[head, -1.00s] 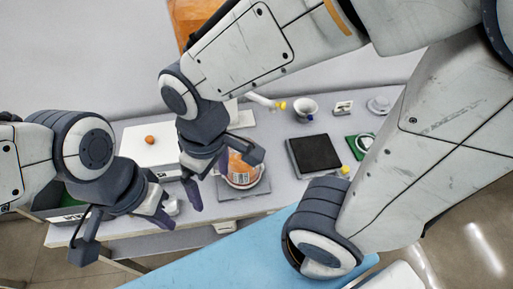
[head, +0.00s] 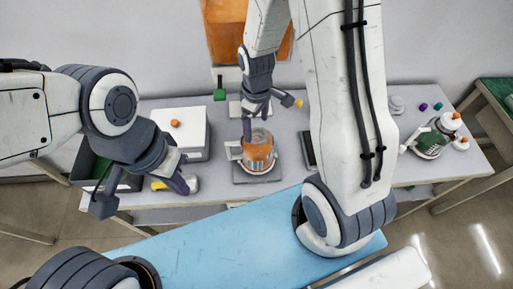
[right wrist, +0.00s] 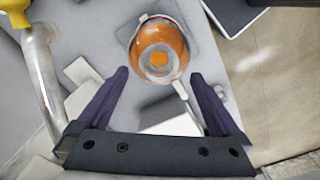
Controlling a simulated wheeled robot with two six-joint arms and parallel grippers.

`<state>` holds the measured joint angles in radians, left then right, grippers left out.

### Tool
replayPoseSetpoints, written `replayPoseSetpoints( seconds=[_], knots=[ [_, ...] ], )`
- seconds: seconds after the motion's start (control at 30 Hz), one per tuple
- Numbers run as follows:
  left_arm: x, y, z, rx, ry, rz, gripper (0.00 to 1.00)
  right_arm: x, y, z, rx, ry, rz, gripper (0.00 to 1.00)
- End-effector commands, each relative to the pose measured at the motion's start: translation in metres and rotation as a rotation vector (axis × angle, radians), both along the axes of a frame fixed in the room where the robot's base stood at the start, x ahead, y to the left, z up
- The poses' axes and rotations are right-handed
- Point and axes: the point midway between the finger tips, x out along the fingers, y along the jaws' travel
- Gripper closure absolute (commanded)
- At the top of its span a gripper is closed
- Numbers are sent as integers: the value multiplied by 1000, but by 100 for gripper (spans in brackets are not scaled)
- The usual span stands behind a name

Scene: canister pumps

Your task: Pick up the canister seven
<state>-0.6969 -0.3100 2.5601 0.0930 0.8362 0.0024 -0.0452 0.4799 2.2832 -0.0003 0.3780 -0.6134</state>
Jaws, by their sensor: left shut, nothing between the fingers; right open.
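A clear canister with orange contents (head: 258,150) stands on a grey square base (head: 244,179) near the table's front edge. No readable number shows, so I cannot tell whether it is canister seven. My right gripper (head: 257,124) is open above and just behind it. In the right wrist view the canister (right wrist: 172,33) shows from above, its round top just beyond the open fingertips (right wrist: 159,75), with nothing held. A pale handle-like part extends from it between the fingers. My left gripper (head: 182,184) is shut and empty at the table's front left.
A white box (head: 196,153) with an orange knob stands left of the canister. A dark green bin (head: 92,167) is farther left. A black pad (head: 308,150) lies partly behind my right arm. A cluster of objects with orange caps (head: 431,143) stands at the right end.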

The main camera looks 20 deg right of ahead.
Motion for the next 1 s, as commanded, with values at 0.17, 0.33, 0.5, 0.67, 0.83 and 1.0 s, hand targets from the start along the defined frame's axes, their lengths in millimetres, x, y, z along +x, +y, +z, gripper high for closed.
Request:
replayPoseSetpoints(
  seconds=[0.17, 0.33, 0.5, 0.67, 0.83, 1.0],
  knots=[
    [0, 0, 13, 0, 0, 0, 100, -1, -2, -22, 0, 8, -1, 0],
    [0, 0, 15, 0, 0, 1, 100, 0, -2, -40, 0, 2, -1, 0],
    [0, 0, 15, 0, 0, 0, 100, 1, -2, -45, 0, 0, -1, 0],
    [0, 0, 14, 0, 0, 0, 100, 1, -2, -44, 0, 0, -1, 12],
    [0, 0, 14, 0, 0, 0, 100, 1, -2, -44, 0, 0, -1, 76],
    [0, 0, 15, 0, 0, 0, 100, 1, -2, -44, 0, -1, -1, 100]
  ],
)
